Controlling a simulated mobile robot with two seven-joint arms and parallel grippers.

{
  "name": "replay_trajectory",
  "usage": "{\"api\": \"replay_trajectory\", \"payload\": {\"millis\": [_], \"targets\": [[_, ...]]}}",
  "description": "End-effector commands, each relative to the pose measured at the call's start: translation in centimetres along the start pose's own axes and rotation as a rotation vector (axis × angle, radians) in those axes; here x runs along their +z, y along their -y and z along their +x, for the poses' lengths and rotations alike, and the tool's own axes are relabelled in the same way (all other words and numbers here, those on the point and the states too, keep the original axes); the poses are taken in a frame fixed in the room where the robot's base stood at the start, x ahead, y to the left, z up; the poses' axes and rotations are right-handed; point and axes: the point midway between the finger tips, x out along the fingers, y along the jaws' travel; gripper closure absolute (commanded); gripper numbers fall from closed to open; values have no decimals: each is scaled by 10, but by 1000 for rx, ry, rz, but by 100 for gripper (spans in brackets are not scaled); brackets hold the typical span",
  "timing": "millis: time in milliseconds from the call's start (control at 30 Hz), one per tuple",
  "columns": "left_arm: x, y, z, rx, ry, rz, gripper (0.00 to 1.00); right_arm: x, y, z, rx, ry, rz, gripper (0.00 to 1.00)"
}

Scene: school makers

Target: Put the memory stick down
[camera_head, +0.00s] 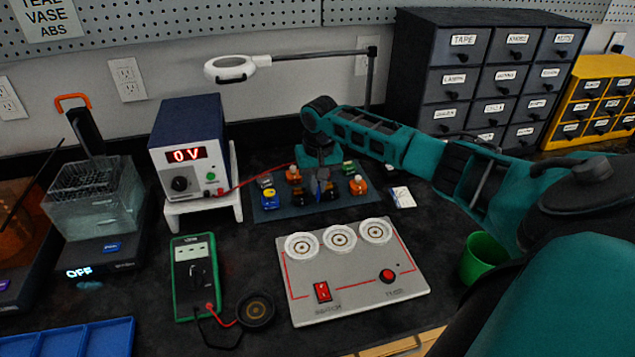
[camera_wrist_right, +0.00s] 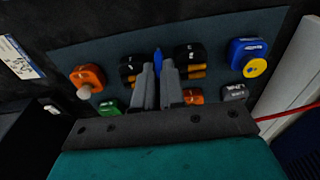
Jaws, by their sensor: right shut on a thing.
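My right gripper (camera_head: 320,182) reaches down over the dark mat (camera_head: 262,211) at the middle of the bench. In the right wrist view its fingers (camera_wrist_right: 158,70) are shut on a slim blue piece, the memory stick (camera_wrist_right: 157,58) as far as I can tell. The stick shows only as a small blue tip between the fingertips. A black part with gold ends lies on each side of it, one on the left (camera_wrist_right: 130,69) and one on the right (camera_wrist_right: 190,56). I cannot tell whether the stick touches the mat (camera_wrist_right: 90,45). My left gripper is out of view.
Orange (camera_wrist_right: 86,75), blue (camera_wrist_right: 246,50), grey and green pieces lie around the fingers on the mat. A grey panel with three white dials (camera_head: 350,285) is in front. The power supply (camera_head: 187,150) stands left, with a red lead. A green cup (camera_head: 484,258) stands right.

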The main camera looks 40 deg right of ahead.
Motion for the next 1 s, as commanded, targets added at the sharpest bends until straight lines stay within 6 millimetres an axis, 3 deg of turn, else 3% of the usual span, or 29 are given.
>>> {"api": "replay_trajectory", "payload": {"millis": [100,133,400,700,867,1000], "targets": [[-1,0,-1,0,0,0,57,0,0,2,-1,0,0,100],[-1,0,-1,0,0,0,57,0,0,3,-1,0,0,90],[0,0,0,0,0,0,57,0,0,2,-1,0,0,65],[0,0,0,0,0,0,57,-1,0,-2,0,-2,1,65],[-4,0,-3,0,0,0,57,-2,0,-27,-3,-4,1,65],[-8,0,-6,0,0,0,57,-2,0,-58,-3,-4,0,65]]}}
